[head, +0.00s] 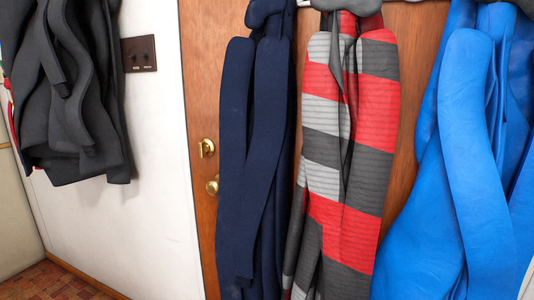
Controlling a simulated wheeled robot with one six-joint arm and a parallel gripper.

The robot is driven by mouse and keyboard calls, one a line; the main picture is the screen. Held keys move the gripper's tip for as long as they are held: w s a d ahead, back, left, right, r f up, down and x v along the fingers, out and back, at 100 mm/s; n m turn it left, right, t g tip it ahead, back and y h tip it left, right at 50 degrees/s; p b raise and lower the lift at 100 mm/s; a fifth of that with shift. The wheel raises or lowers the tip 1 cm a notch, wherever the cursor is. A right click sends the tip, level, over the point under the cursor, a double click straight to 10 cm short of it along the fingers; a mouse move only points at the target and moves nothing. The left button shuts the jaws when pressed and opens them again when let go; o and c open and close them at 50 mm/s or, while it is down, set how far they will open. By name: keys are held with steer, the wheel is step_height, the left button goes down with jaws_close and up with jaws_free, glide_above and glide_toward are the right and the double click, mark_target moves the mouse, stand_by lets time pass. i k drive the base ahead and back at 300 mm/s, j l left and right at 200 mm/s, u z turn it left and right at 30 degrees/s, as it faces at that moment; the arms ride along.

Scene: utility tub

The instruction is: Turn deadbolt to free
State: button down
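The deadbolt (206,148) is a small brass piece with a thumb turn, near the left edge of a brown wooden door (203,85). A round brass knob (212,186) sits just below it, its right side close to a hanging navy coat. The deadbolt itself is uncovered. Whether it is locked or free is too small to tell. My gripper is not in view.
A navy coat (253,150), a striped red and grey coat (345,150) and a blue coat (465,160) hang over the door. A dark switch plate (139,54) and dark grey coat (75,95) are on the white wall (155,190). Tiled floor (45,284) shows lower left.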

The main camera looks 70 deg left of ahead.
mark_target(204, 149)
steer(key=k+l+u, duration=0.1)
steer(key=u, duration=0.4)
steer(key=k+u, duration=0.2)
steer(key=u, duration=0.3)
steer(key=k+u, duration=0.15)
steer(key=u, duration=0.35)
steer(key=k+j, duration=0.65)
steer(key=k, duration=0.2)
steer(key=i+j+u, duration=0.35)
steer(key=i, duration=0.35)
steer(key=i+j+u, duration=0.15)
steer(key=i, duration=0.2)
